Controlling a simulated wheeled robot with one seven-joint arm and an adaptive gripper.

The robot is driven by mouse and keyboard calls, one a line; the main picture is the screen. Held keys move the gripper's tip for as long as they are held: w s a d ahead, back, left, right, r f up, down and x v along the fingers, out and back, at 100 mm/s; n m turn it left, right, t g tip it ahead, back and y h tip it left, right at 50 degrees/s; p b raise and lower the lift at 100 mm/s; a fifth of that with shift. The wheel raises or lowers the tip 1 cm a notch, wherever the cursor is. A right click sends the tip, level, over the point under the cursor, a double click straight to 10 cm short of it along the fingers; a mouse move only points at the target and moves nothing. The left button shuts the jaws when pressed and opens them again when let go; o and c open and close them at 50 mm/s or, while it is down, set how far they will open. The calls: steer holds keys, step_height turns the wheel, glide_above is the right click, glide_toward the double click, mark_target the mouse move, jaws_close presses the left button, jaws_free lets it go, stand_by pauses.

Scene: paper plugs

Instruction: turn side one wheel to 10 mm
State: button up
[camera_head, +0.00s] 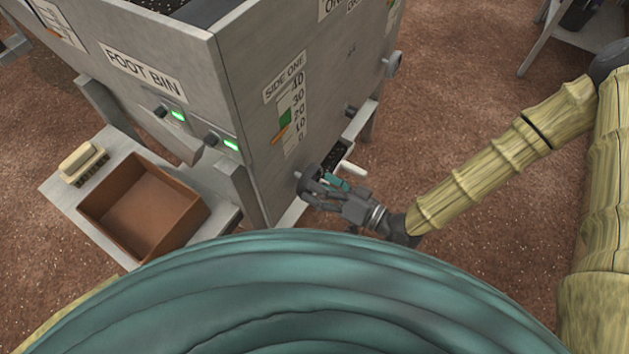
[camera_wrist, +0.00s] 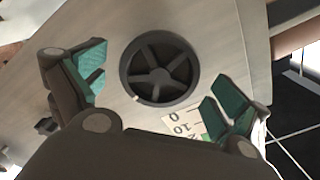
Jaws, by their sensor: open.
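The side one wheel (camera_wrist: 160,68) is a dark, round handwheel with several spokes, on the grey side panel. In the head view the wheel (camera_head: 308,178) is partly covered by my gripper (camera_head: 326,187). In the wrist view my gripper (camera_wrist: 163,92) is open, its teal-padded fingers on either side of the wheel with visible gaps. The side one scale (camera_head: 291,118) has numbers from 0 to 40 and a green band. Its orange pointer (camera_head: 279,134) is low on the scale, near the 10 mark; the exact reading is too small to tell. Part of the scale (camera_wrist: 183,123) shows in the wrist view.
A white-handled lever (camera_head: 351,169) is just beyond my gripper. Another wheel (camera_head: 392,65) and a dark knob (camera_head: 351,110) are farther along the machine. A brown bin (camera_head: 145,215) and a brush (camera_head: 82,163) are on the ledge at left. Open floor lies to the right.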

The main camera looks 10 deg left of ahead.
steer(key=shift+v, duration=1.7)
steer(key=n, duration=2.4)
steer(key=shift+b, duration=0.4)
steer(key=shift+w+a, duration=0.1)
steer(key=shift+a, duration=0.1)
steer(key=shift+x, duration=1.85)
steer(key=c, duration=1)
